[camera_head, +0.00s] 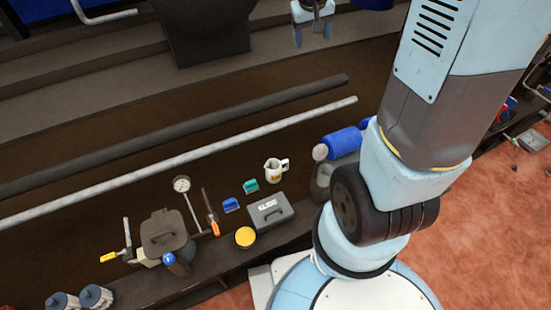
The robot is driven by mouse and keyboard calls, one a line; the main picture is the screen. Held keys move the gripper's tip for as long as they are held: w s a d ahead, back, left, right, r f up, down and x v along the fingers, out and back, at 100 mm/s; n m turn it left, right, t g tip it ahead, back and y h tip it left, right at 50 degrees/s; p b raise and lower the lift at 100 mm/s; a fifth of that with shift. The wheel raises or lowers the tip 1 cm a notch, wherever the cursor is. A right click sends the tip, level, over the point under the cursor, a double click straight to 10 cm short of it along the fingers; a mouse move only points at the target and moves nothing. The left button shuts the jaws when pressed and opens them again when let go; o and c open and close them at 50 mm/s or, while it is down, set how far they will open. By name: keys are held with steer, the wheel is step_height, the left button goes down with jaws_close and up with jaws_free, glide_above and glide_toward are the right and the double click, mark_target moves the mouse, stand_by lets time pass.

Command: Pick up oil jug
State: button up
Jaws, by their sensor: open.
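A small white jug (275,171) with a spout, a handle on its right and a yellow mark on its front stands upright on the dark bench. It looks like the oil jug. My gripper (312,28) is at the top of the picture, fingers apart, with nothing seen between them. It is well away from the jug and not touching it. The upper part of the gripper is cut off by the frame edge.
A grey toolbox (270,212), a yellow-lidded tin (245,237), a blue item (231,205) and a green item (251,186) lie near the jug. A blue cylinder (343,143) is to its right. A long pale pipe (180,159) runs behind.

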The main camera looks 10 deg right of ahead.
steer(key=w+f, duration=0.8)
steer(key=f, duration=0.5)
steer(key=n+g+y, duration=0.2)
steer(key=g, duration=0.1)
glide_above(284, 169)
step_height(284, 169, down, 38)
steer(key=shift+s+f+g, duration=0.15)
steer(key=shift+f+g, duration=0.15)
steer(key=shift+f, duration=7.25)
steer(key=shift+c, duration=0.3)
steer(key=c, duration=1.1)
steer(key=shift+c, duration=0.2)
